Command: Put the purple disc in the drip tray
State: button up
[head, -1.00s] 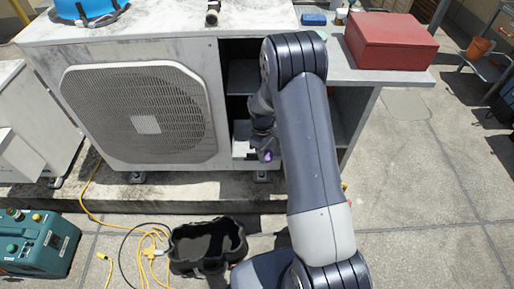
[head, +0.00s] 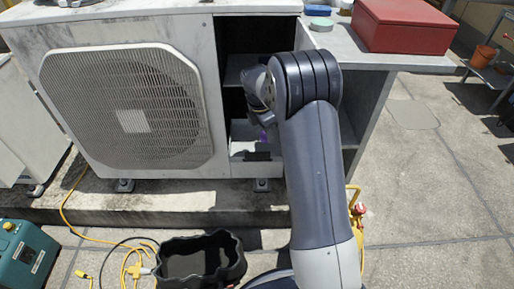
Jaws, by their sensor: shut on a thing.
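My gripper (head: 264,124) is in front of the open compartment on the right of the condenser unit, pointing down, and partly hidden by my arm. It is shut on the purple disc (head: 264,136), of which only a small purple patch shows below the fingers. A pale tray-like surface (head: 240,148) lies low in the compartment, below and behind the gripper; I cannot tell for sure that it is the drip tray. The disc appears above it, apart from it.
The condenser (head: 130,105) stands left of the opening, with a shelf (head: 238,72) inside above. A red box (head: 402,27) sits on the grey top at right. On the ground are a black wavy-edged container (head: 235,262), yellow cable and a teal machine (head: 22,255).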

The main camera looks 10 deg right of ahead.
aim_at(265, 146)
jog(key=w+f+n+b, duration=0.1)
jog(key=f+n, duration=0.1)
jog(key=f, duration=0.1)
jog(key=w+f+n+b, duration=0.1)
jog(key=f+n, duration=0.1)
jog(key=f, duration=0.2)
jog(key=w+f+n+b, duration=0.1)
jog(key=f+n, duration=0.1)
jog(key=f, duration=0.1)
jog(key=shift+d+f+t, duration=0.2)
jog(key=shift+d+t, duration=0.05)
jog(key=shift+t, duration=0.15)
jog(key=shift+r, duration=0.1)
jog(key=o, duration=1)
jog(key=shift+o, duration=0.2)
notch_tip(265, 146, up, 12)
jog(key=s+a+p, duration=0.1)
jog(key=a+p, duration=0.1)
jog(key=p, duration=0.1)
